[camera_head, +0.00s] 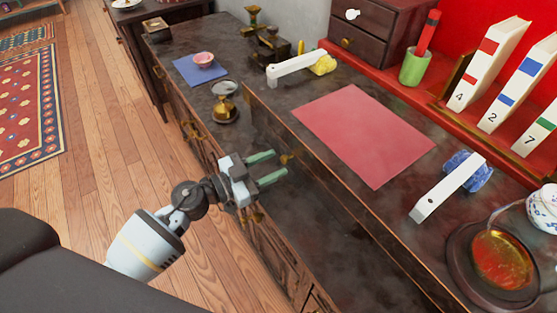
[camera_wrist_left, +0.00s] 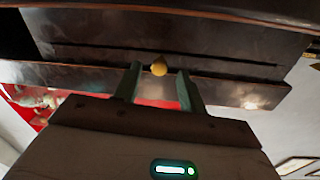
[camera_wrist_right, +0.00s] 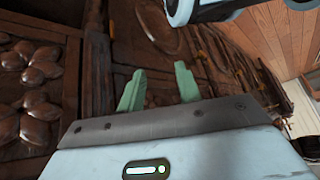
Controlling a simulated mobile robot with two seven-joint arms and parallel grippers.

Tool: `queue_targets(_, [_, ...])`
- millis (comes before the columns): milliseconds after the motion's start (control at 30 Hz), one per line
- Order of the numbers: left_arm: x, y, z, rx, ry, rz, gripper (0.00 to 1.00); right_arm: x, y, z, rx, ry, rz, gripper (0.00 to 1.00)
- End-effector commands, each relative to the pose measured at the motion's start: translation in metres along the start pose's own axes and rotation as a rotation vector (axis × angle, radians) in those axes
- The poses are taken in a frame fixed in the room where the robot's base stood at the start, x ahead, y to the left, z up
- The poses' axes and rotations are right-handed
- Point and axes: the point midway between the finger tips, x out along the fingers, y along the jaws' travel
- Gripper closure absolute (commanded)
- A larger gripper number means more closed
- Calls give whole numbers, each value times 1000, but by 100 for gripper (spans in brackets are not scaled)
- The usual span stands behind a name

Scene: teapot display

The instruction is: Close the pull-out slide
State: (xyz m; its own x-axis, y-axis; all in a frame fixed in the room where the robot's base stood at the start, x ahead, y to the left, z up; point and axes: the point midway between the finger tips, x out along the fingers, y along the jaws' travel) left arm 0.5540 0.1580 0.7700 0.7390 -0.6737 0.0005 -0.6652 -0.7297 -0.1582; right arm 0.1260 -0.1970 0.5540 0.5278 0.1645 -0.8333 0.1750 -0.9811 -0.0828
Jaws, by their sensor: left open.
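The pull-out slide (camera_head: 318,196) is a dark board standing out along the front of the dark desk, with a small brass knob (camera_head: 286,159). My left gripper (camera_head: 280,165) is open, its green fingers pointing right at the knob. In the left wrist view the knob (camera_wrist_left: 159,68) shows between the tips of the left fingers (camera_wrist_left: 158,70), which are apart. I cannot tell whether they touch it. My right gripper (camera_wrist_right: 158,80) shows only in the right wrist view, open and empty, in front of dark carved wood.
A pink mat (camera_head: 365,135) lies on the desk. White-handled tools with a yellow sponge (camera_head: 323,65) and a blue one (camera_head: 468,170), a brass-based stand (camera_head: 225,112) and a round dark tray (camera_head: 458,262) are around it. Wooden floor (camera_head: 110,140) is open at left.

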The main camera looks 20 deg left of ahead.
Motion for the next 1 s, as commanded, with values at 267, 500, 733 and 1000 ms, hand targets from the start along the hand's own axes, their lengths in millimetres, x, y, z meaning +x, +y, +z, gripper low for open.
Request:
queue_targets(267, [-41,0,1,1,-2,0,59,-1,0,-1,0,1,0,66])
queue_targets(500, [-51,0,0,1,1,1,59,-1,-1,0,2,0,0,66])
queue_targets(733, [-51,0,0,1,1,0,59,-1,-1,0,6,0,0,66])
queue_targets(1000, [-50,0,0,1,0,0,59,-1,-1,0,6,-1,1,66])
